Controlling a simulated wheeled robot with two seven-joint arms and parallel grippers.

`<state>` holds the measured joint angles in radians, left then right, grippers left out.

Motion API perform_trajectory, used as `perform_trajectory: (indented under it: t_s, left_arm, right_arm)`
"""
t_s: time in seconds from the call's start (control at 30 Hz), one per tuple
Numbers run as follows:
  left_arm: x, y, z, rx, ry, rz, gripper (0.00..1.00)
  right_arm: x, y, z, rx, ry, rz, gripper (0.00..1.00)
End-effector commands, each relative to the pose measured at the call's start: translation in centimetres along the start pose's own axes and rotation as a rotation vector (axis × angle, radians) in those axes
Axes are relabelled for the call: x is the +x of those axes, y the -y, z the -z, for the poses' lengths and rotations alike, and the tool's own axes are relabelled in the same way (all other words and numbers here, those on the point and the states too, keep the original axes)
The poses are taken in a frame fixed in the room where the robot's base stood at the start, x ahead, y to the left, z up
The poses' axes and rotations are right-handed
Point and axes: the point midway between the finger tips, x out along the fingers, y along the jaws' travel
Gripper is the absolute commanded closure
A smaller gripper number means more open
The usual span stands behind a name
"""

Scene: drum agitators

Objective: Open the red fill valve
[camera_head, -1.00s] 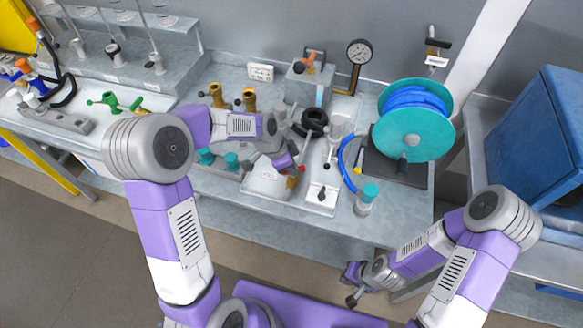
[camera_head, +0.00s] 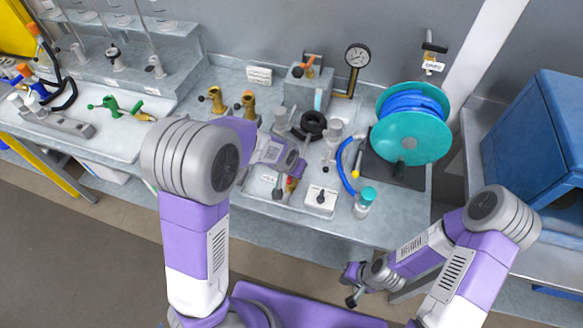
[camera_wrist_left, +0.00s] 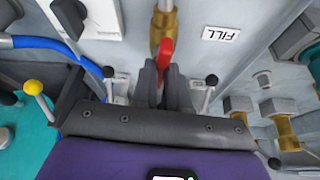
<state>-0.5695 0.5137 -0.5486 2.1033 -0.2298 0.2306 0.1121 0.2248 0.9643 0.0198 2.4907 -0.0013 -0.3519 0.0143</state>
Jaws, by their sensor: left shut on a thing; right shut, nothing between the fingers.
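The red fill valve handle (camera_wrist_left: 166,52) shows in the left wrist view, on a brass fitting (camera_wrist_left: 160,20) beside a "FILL" label (camera_wrist_left: 221,34). My left gripper (camera_wrist_left: 163,82) is shut on this red handle, its dark fingers on either side. In the head view the red handle (camera_head: 291,184) is a small spot at the front of the bench unit, and my left wrist hides much around it. My right gripper (camera_head: 351,300) is shut and empty, low in front of the bench, well apart from the valve.
A teal reel with blue hose (camera_head: 411,135) stands right of the valve, with a pressure gauge (camera_head: 358,56) behind. A teal-capped bottle (camera_head: 365,202) stands near the bench edge. Brass fittings (camera_head: 248,103) are behind left. A switch box (camera_head: 320,200) sits just right of the handle.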

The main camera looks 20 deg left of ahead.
Motion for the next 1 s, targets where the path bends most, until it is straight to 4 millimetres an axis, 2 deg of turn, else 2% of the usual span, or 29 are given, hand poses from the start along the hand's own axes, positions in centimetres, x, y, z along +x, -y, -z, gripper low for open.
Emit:
perform_trajectory:
  t_s: [0.3,0.83,0.87,1.0]
  left_arm:
    - [-0.07,-0.08,0.09,-0.111,-0.001,0.046,1.0]
    - [0.0,-0.05,0.05,-0.137,-0.001,0.054,1.0]
    - [0.0,-0.04,0.04,-0.137,-0.001,0.054,0.83]
    - [0.01,-0.05,0.03,-0.135,0.0,0.054,0.62]
  right_arm:
    - [-0.69,0.26,-0.03,0.0,0.0,0.0,1.0]
    - [-0.74,0.28,-0.04,0.0,0.0,0.0,1.0]
    - [-0.74,0.28,-0.04,0.0,0.0,0.0,1.0]
    - [-0.74,0.28,-0.04,0.0,0.0,0.0,1.0]
